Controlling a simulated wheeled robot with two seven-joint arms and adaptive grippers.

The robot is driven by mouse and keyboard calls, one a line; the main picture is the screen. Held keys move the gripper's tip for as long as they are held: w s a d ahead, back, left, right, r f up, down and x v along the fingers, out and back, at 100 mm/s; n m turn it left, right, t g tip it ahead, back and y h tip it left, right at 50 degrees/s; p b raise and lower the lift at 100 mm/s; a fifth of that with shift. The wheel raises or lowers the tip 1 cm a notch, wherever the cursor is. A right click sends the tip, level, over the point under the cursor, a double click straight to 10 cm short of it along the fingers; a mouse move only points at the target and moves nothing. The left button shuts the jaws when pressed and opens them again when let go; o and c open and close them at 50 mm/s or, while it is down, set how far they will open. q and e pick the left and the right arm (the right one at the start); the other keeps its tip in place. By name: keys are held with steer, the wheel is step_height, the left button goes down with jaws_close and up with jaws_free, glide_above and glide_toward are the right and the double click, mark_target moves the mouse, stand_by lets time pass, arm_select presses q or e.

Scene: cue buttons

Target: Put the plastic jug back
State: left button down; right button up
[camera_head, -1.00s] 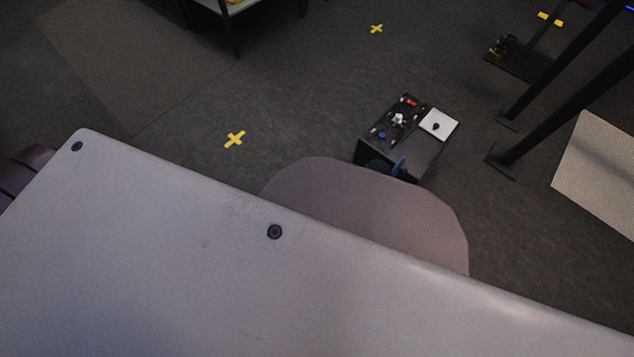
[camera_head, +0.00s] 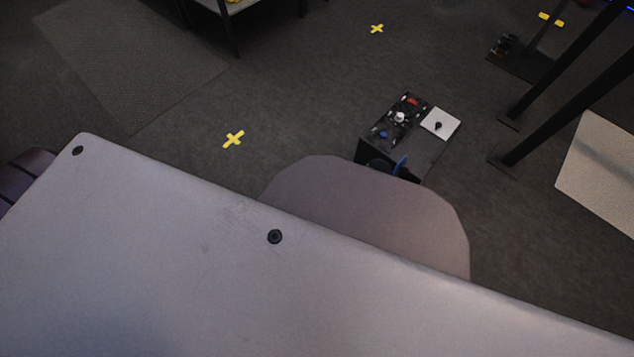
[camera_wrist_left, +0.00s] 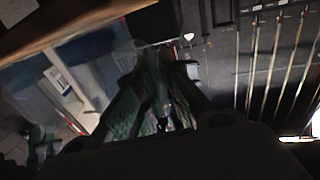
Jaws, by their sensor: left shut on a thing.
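In the left wrist view, my left gripper (camera_wrist_left: 160,62) shows dark, greenish fingers reaching up from the bottom middle. It is shut on a pale, see-through thing (camera_wrist_left: 104,62) that looks like the plastic jug. The jug's outline is blurred and partly hidden behind the fingers. Neither gripper nor the jug shows in the head view. My right gripper is in no view.
In the head view, a small dark box (camera_head: 402,135) with knobs and a white pad (camera_head: 440,124) stands on the floor. Dark metal legs (camera_head: 565,97) stand at right. Yellow crosses (camera_head: 233,139) mark open carpet. A brown edge (camera_wrist_left: 70,28) crosses the wrist view's upper left.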

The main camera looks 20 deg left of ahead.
arm_select(q)
steer(key=shift+f, duration=0.15)
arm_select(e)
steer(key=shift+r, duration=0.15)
arm_select(q)
steer(key=c, duration=1.6)
jaws_free()
steer(key=shift+o, duration=0.2)
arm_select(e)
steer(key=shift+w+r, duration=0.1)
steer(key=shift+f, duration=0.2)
arm_select(q)
steer(key=p+v, duration=0.3)
steer(key=v, duration=0.9)
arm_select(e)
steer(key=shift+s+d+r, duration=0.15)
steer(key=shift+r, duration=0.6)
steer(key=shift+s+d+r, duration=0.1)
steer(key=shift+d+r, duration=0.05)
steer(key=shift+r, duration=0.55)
arm_select(q)
steer(key=shift+w+d, duration=0.1)
